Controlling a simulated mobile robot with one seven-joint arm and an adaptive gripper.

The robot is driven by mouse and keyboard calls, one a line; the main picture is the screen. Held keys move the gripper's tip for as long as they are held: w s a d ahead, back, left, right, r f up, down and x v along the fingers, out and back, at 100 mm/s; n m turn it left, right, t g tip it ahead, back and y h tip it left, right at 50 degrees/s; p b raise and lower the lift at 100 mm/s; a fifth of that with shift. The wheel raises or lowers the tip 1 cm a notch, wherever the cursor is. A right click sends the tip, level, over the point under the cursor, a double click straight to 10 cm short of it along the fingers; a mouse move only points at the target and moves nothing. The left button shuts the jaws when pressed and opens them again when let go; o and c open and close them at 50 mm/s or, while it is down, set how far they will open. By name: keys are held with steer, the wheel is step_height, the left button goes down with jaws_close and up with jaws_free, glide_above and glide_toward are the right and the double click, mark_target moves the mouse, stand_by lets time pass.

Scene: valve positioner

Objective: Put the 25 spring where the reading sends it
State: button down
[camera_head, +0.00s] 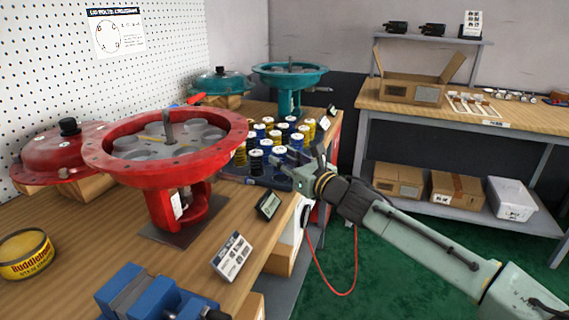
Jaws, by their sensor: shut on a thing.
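Several blue and yellow springs with white tops (269,128) stand in a dark tray (233,178) on the wooden bench. Their numbers are too small to read, so I cannot tell which is the 25. My gripper (284,161) is at the tray's right front, shut on what looks like a dark blue spring, mostly hidden by the fingers and neighbouring springs. A red open round casing (97,152) with grey spring pockets stands left of the tray. A teal open casing (291,76) stands behind it. A small dark display (268,206) stands at the bench's front edge; its reading is not legible.
A blue vise (143,292), a printed card (232,257) and a yellow tin (25,254) are in front. A red cable (330,290) hangs below. A side table (465,120) holds an open box (411,92).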

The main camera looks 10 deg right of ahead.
steer(key=shift+f, duration=0.8)
steer(key=shift+f, duration=0.2)
steer(key=c, duration=1.2)
jaws_free()
steer(key=shift+c, duration=0.2)
steer(key=shift+r, duration=0.2)
steer(key=b+v, duration=0.2)
steer(key=v, duration=1)
